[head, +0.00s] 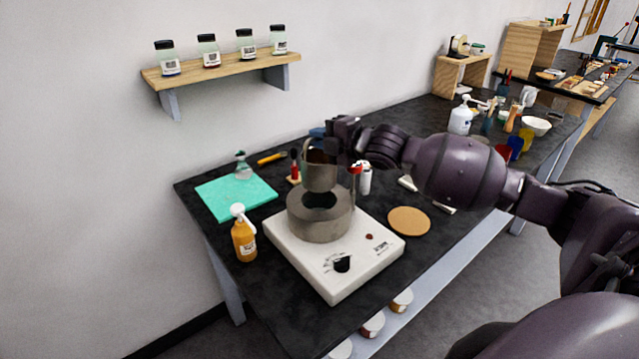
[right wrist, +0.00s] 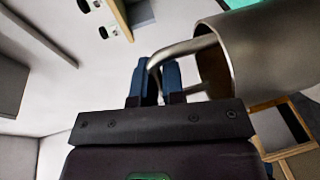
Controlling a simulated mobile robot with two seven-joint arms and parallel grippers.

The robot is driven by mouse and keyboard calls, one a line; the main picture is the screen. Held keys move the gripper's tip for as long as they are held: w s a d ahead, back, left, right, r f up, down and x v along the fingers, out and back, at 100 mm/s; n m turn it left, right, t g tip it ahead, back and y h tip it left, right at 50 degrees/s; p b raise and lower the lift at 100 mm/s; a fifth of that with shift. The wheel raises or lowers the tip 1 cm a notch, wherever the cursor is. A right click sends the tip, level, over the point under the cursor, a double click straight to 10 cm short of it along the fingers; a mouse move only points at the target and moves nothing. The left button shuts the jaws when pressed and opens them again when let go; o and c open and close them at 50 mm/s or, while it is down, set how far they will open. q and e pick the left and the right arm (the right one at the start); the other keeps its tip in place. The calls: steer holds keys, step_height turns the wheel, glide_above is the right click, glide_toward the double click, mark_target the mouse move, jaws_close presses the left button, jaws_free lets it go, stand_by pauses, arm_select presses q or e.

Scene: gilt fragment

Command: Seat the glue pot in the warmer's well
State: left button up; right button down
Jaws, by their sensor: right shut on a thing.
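The glue pot (head: 319,172) is a grey metal cup with a looped handle. It also shows in the right wrist view (right wrist: 268,52). My right gripper (head: 336,138) is shut on the pot's handle (right wrist: 168,54), between its two blue fingers (right wrist: 152,82). The warmer (head: 318,225) is a round grey metal ring on a white base (head: 335,265) with a black knob. The pot hangs over the far part of the dark well, looking roughly upright, and the well's near part shows below it. The exact gap is hard to judge. My left gripper is not in view.
An orange pump bottle (head: 243,236) and a teal mat (head: 235,196) are left of the warmer. A cork disc (head: 409,221) and a white bottle (head: 364,179) are to its right. A shelf (head: 222,70) with jars hangs on the wall. Bottles and cups crowd the bench's far end.

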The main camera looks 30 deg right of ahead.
mark_target(321, 180)
step_height(321, 180, down, 11)
steer(key=shift+f, duration=0.2)
stand_by(0.4)
steer(key=shift+f, duration=0.1)
steer(key=c, duration=1.2)
jaws_free()
steer(key=shift+s, duration=0.1)
steer(key=v, duration=1.2)
